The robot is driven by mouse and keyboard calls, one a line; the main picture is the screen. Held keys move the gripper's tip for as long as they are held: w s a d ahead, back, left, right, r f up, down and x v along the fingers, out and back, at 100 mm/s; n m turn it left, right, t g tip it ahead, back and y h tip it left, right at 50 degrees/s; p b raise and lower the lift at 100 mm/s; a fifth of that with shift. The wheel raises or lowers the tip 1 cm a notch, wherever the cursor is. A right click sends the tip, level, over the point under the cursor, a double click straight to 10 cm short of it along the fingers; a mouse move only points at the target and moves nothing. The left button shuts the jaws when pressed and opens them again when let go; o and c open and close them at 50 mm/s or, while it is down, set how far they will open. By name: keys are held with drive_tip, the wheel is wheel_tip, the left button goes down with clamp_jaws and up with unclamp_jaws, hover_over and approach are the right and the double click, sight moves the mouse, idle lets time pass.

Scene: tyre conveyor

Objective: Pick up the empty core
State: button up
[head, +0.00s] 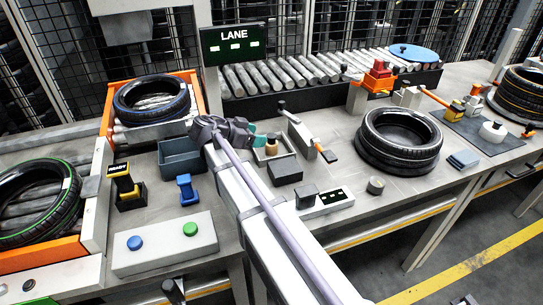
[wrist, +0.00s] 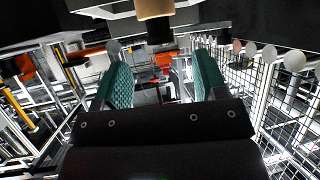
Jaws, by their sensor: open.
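My gripper (head: 258,140) is in the middle of the head view, with its teal fingers pointing right. In the wrist view the two teal-padded fingers (wrist: 162,72) stand wide apart with nothing between the pads. A small tan cylinder (head: 271,147), which looks like the core, stands in a pale holder just right of the fingertips. A tan cylinder with a dark part below it (wrist: 154,9) shows at the top of the wrist view, beyond the fingers. I cannot tell whether the core is hollow or touched by a finger.
A blue-grey bin (head: 182,158) stands left of the gripper, and a dark box (head: 285,172) lies in front of the core. An orange-handled tool (head: 322,150) is to the right. Stacked tyres (head: 399,140) stand farther right. The roller lane (head: 290,72) runs behind.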

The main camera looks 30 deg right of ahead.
sight(270, 136)
drive_tip(key=shift+d, duration=0.15)
drive_tip(key=b+x, duration=0.2)
drive_tip(key=x, duration=0.2)
drive_tip(key=shift+d+f, duration=0.2)
drive_tip(key=shift+f, duration=0.1)
drive_tip(key=shift+d, duration=0.25)
drive_tip(key=shift+a+r, duration=0.1)
drive_tip(key=shift+r, duration=0.05)
drive_tip(key=c, duration=1)
drive_tip(key=shift+c, duration=0.2)
